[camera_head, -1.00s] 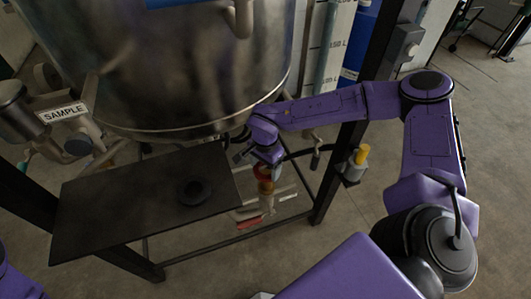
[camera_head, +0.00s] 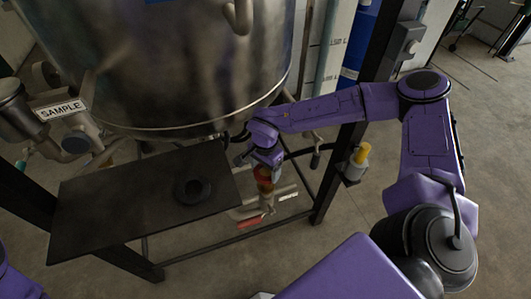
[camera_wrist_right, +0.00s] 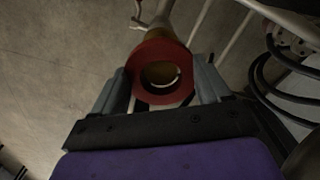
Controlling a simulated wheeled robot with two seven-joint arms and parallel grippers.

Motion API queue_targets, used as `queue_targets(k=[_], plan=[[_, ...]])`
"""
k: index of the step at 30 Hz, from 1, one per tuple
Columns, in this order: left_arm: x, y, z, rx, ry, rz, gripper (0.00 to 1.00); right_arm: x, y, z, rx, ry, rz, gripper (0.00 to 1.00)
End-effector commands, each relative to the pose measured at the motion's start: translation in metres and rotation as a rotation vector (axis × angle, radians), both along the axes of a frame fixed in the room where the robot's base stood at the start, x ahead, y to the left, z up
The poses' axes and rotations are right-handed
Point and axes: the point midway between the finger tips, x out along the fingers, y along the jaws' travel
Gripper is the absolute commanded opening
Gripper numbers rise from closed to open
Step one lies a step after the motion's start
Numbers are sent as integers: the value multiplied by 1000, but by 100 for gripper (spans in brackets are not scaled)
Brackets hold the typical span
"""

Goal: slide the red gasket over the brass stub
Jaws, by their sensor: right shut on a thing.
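My right gripper (camera_head: 264,163) points down beside the dark shelf, under the big steel vessel. In the right wrist view it is shut on the red gasket (camera_wrist_right: 143,88), a flat ring between its two fingers. The gasket also shows in the head view (camera_head: 263,173), just below the fingers. The brass stub (camera_head: 266,187) is directly below it. In the wrist view, part of the brass stub (camera_wrist_right: 158,33) shows past the gasket's upper edge, and brass colour shows through the hole. I cannot tell whether the gasket is around the stub or only above it. My left gripper is out of view.
The dark shelf (camera_head: 110,215) carries a black round piece (camera_head: 193,189). The steel vessel (camera_head: 190,70) hangs close above my right wrist. A frame post (camera_head: 335,175) with a yellow-capped fitting (camera_head: 361,154) stands to the right. Pipework with a red handle (camera_head: 250,221) lies below the stub.

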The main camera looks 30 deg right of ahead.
Motion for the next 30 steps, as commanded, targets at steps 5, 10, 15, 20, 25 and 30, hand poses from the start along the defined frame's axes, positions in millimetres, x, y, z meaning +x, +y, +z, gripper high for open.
queue_targets(k=[5,10,15,20,25,30], plan=[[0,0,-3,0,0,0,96,0,0,-5,0,0,0,47],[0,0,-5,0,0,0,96,0,0,-9,0,1,0,47],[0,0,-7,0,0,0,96,0,0,-14,0,1,0,47],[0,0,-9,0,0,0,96,0,0,-18,0,0,1,47],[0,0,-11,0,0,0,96,0,0,-22,0,1,0,47],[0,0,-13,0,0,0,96,0,0,-26,-1,2,0,47]])
